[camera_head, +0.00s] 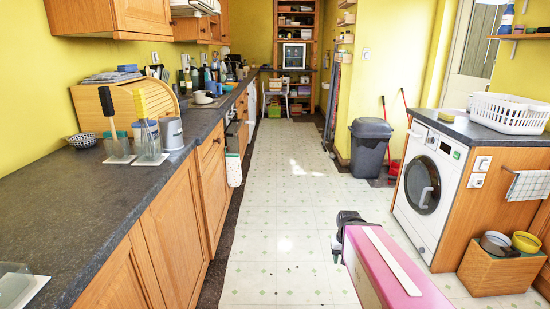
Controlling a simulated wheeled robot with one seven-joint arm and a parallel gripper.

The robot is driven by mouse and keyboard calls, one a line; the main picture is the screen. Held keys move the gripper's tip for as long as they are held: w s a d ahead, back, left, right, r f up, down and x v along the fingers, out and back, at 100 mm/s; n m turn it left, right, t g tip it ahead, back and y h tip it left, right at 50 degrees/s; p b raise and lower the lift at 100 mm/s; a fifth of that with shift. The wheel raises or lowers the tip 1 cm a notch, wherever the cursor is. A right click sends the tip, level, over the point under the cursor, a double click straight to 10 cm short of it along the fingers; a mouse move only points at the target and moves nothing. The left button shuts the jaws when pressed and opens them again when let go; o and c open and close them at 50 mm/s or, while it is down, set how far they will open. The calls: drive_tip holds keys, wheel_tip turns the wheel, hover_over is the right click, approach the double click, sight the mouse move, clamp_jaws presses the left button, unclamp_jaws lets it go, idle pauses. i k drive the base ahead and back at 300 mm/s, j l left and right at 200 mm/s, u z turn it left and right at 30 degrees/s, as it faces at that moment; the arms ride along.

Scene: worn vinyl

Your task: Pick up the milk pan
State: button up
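A grey round pan-like vessel (496,243) stands on top of a wooden box at the lower right, beside a yellow bowl (525,242). A dark handle seems to stick out from it toward the lower right. It looks most like the milk pan, but it is too small to be sure. My gripper (338,246) is the dark part at the far end of my pink arm, low and right of centre, above the floor. It is well left of the wooden box and apart from it. Its fingers are small and partly hidden, so their opening is unclear.
The wooden box (495,272) stands against the cabinet beside the white washing machine (422,190). A grey bin (370,147) stands further back. A long dark counter (100,205) with jars and utensils runs along the left. The tiled floor (283,200) between is clear.

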sight(201, 97)
drive_tip(key=i, duration=1.8)
